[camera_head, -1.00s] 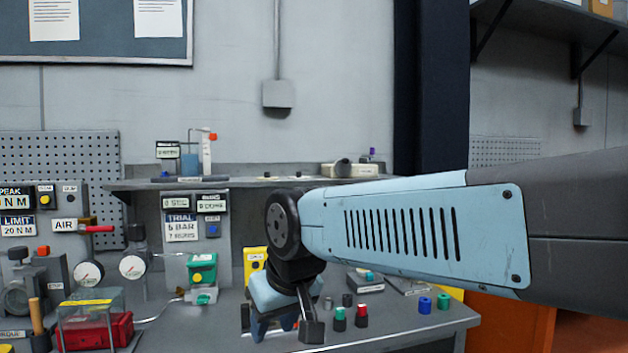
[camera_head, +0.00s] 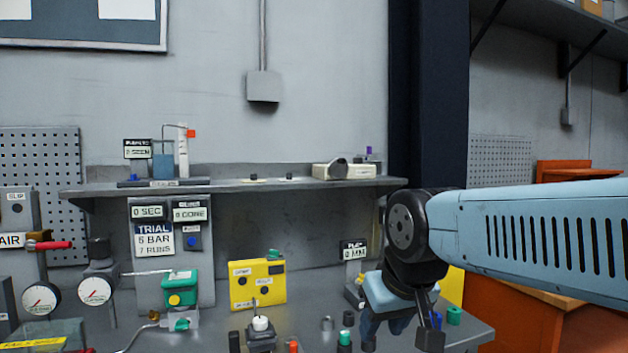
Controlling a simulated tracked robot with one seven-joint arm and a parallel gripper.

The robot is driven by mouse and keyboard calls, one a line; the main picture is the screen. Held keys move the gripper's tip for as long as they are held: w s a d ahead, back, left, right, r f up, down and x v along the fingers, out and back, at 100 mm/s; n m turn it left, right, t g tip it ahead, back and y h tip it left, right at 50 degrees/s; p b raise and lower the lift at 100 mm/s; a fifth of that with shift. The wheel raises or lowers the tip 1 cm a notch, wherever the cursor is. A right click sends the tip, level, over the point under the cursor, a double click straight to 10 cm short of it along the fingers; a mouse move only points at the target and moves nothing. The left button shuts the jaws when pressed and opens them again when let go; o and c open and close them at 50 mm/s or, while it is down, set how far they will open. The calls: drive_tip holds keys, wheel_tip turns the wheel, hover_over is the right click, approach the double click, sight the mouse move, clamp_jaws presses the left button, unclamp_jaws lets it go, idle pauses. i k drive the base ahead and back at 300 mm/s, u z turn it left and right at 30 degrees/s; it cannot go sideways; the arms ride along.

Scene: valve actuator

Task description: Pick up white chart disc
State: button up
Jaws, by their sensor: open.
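I cannot pick out the white chart disc for certain. A small round white piece (camera_head: 261,323) sits on a dark block on the bench, near the bottom middle; I cannot tell whether it is the disc. Small pale flat pieces (camera_head: 289,177) also lie on the wall shelf, too small to make out. My gripper (camera_head: 400,338) is open and points down over the right part of the bench, to the right of the white piece and apart from it. Its fingers show nothing between them.
A yellow box (camera_head: 257,285) stands behind the white piece. A green-topped device (camera_head: 180,290) and dial gauges (camera_head: 95,289) are on the left. Small cylinders, including a green-topped one (camera_head: 344,340), stand near my gripper. The shelf (camera_head: 230,187) runs above the bench.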

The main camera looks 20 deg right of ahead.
sight(288, 178)
drive_tip(key=z, duration=0.3)
drive_tip(key=i, duration=1.15)
drive_tip(key=u, duration=0.4)
